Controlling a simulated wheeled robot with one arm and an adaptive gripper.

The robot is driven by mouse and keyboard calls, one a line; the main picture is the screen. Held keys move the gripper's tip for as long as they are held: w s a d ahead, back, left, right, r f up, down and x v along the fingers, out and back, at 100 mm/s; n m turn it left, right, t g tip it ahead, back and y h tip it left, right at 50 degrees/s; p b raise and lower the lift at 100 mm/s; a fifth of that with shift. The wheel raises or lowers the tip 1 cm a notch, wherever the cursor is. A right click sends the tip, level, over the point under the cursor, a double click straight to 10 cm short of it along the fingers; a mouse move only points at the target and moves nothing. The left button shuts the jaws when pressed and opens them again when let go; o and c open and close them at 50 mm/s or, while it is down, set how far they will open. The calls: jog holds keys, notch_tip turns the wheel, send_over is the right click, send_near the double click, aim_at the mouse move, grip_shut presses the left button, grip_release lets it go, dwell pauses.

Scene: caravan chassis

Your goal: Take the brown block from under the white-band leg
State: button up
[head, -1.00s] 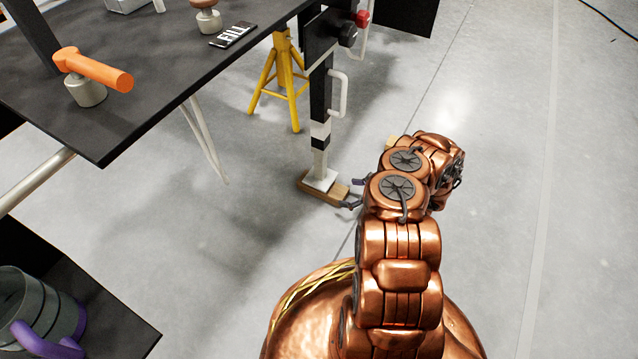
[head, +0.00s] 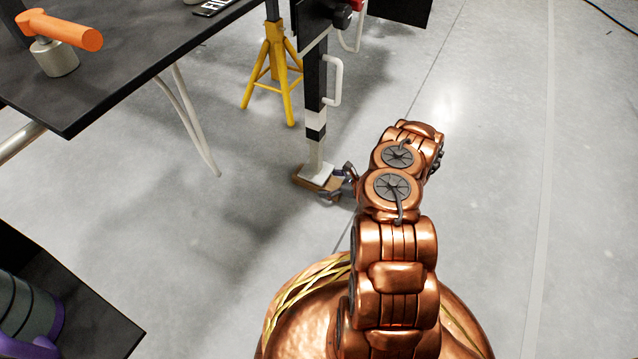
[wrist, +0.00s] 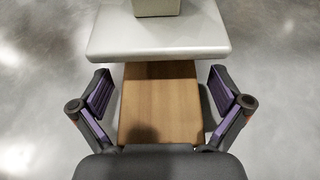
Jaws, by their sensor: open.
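The brown block (wrist: 160,98) lies flat on the floor under the pale foot plate (wrist: 158,38) of the white-band leg (head: 316,122). The leg stands upright and its foot covers the block's far part. In the head view the block (head: 304,181) shows as a thin edge around the foot. My gripper (wrist: 163,98) is open, with one purple-padded finger on each side of the block's near part. A gap shows on both sides, so the fingers do not appear to touch it. In the head view my gripper (head: 340,182) is low by the foot, partly hidden by my arm.
A yellow jack stand (head: 272,65) stands behind and left of the leg. A dark deck (head: 130,65) with an orange-handled tool (head: 58,30) is at upper left. A black surface (head: 75,315) is at lower left. The floor to the right is clear.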

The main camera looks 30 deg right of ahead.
jog(key=c, duration=1.5)
jog(key=shift+o, duration=0.2)
